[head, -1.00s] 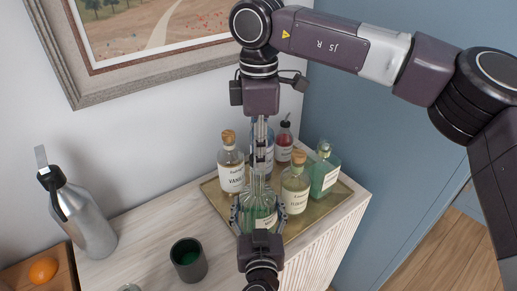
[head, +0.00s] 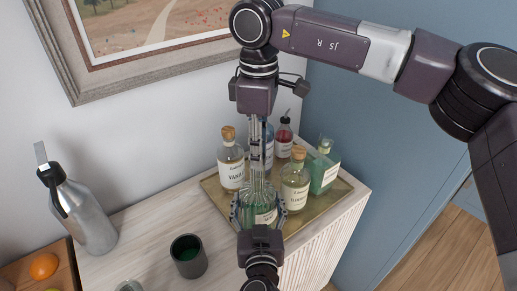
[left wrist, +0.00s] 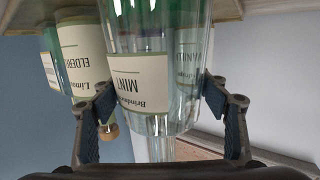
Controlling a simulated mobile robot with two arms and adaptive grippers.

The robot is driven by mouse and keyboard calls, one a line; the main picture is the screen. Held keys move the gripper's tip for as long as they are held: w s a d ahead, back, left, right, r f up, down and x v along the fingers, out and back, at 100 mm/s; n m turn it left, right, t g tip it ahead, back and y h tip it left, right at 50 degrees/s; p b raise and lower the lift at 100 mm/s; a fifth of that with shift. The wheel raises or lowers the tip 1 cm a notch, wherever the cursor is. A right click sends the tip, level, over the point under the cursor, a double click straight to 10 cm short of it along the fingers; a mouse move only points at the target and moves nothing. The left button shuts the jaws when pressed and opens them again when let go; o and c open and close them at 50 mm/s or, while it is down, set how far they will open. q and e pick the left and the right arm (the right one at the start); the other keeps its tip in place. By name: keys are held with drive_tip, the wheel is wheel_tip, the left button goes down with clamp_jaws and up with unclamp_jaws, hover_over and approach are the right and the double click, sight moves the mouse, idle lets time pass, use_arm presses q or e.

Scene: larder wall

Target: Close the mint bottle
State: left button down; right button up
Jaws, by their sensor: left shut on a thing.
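The mint bottle (head: 257,207) is clear glass with green liquid and stands at the front of the brass tray. The left wrist view shows it upside down, with its MINT label (left wrist: 140,84). My left gripper (head: 259,213) is shut around its body, one finger on each side. My right gripper (head: 256,172) points straight down from above, its long thin fingers over the bottle's neck. The fingers hide the mouth, so I cannot tell whether a stopper is there or held.
The tray (head: 222,206) also holds a corked vanilla bottle (head: 231,165), a corked elderflower bottle (head: 295,180), a green bottle (head: 325,172) and a red bottle (head: 284,140). A dark cup (head: 188,262) and a steel bottle (head: 80,212) stand to the left.

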drive_tip(key=o, duration=0.4)
drive_tip(key=shift+o, duration=0.2)
drive_tip(key=shift+r, duration=2.25)
drive_tip(key=shift+c, duration=0.4)
